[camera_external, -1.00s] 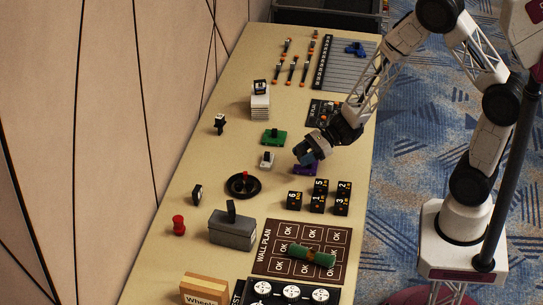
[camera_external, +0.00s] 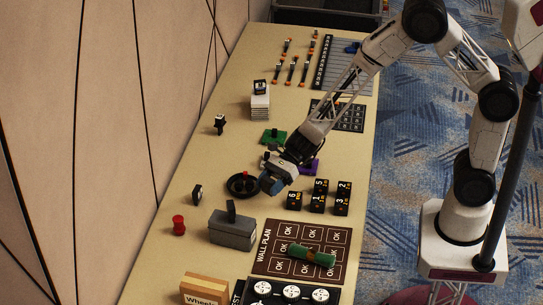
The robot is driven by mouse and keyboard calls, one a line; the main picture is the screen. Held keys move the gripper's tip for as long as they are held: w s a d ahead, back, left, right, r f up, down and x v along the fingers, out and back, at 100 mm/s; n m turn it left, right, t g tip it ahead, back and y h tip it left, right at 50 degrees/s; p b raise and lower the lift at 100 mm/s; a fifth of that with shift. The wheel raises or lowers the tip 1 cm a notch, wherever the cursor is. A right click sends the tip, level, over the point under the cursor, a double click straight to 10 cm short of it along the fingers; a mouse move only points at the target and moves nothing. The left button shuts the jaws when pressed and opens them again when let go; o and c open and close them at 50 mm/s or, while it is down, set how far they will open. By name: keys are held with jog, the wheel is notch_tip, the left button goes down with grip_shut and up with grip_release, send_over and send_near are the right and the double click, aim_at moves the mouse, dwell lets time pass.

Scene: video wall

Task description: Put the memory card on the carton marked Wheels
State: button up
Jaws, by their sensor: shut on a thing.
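My gripper (camera_external: 269,184) is low over the table, just right of the black round dish. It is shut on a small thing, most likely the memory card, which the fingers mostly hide. The carton marked Wheels (camera_external: 203,292) is a tan box at the bottom of the view, cut off by the frame edge. Its visible top looks bare. My gripper is well beyond it, up and to the right, and apart from it.
A grey box (camera_external: 232,231) with a dark upright piece stands between my gripper and the carton. A red spool (camera_external: 178,225) is at the left. Black numbered blocks (camera_external: 317,203) and the wall plan board (camera_external: 270,243) lie right. A purple piece (camera_external: 310,167) lies behind the gripper.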

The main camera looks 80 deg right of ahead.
jog(key=s+a+r+n+g+y, duration=0.1)
jog(key=a+r+n+g, duration=0.1)
jog(key=a, duration=1.3)
jog(key=s+a+r+n+g+y, duration=0.1)
jog(key=a+n+g, duration=0.3)
jog(key=a, duration=1.2)
jog(key=shift+a+r+g, duration=0.2)
jog(key=shift+r+g, duration=0.15)
jog(key=shift+g, duration=0.15)
send_over(204, 283)
jog(key=shift+f, duration=0.75)
jog(key=shift+f, duration=1.75)
jog(key=shift+f, duration=0.1)
